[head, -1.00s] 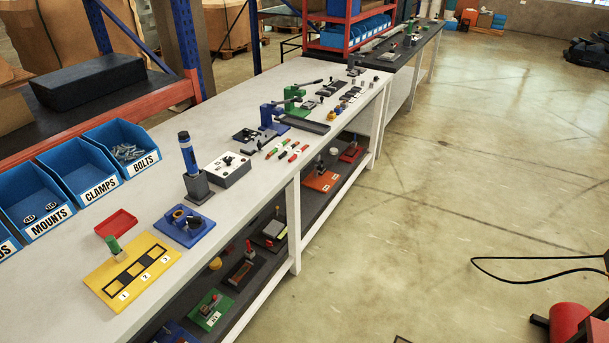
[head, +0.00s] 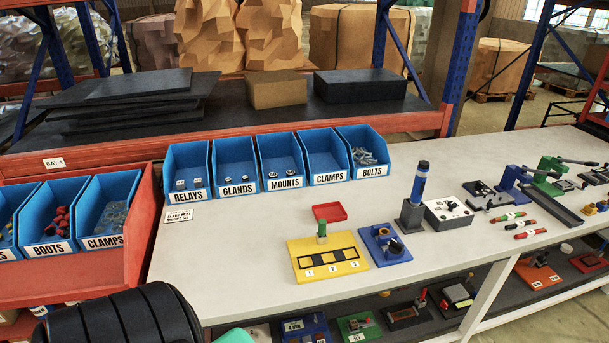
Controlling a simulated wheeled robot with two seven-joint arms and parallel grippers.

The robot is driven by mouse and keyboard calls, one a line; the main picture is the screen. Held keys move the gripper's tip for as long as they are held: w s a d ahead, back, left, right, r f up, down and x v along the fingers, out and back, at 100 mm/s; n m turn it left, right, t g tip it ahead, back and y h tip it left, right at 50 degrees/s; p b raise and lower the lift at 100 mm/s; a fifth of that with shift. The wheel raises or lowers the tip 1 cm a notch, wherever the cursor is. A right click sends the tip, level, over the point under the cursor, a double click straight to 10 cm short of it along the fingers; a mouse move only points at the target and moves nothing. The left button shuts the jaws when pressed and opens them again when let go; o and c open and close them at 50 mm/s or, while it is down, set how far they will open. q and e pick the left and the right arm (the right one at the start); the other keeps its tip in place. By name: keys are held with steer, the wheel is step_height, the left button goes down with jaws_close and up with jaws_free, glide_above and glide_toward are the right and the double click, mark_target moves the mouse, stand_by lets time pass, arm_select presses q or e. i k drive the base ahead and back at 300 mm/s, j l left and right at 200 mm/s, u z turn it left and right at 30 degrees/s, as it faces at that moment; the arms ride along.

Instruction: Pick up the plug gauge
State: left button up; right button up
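No label marks a plug gauge. Several short rods with red, green and dark parts lie side by side on the white bench at the right, including a green-ended rod (head: 507,217) and a red-ended rod (head: 530,234); they look most like plug gauges.
Blue bins, including a bolts bin (head: 368,164), line the back of the white bench (head: 230,260). A red tray (head: 330,212), a blue fixture (head: 383,243) and a blue-topped dark post (head: 412,213) stand mid-bench. The bench's left front is clear.

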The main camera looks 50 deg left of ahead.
mark_target(322, 223)
steer(key=u, duration=1.35)
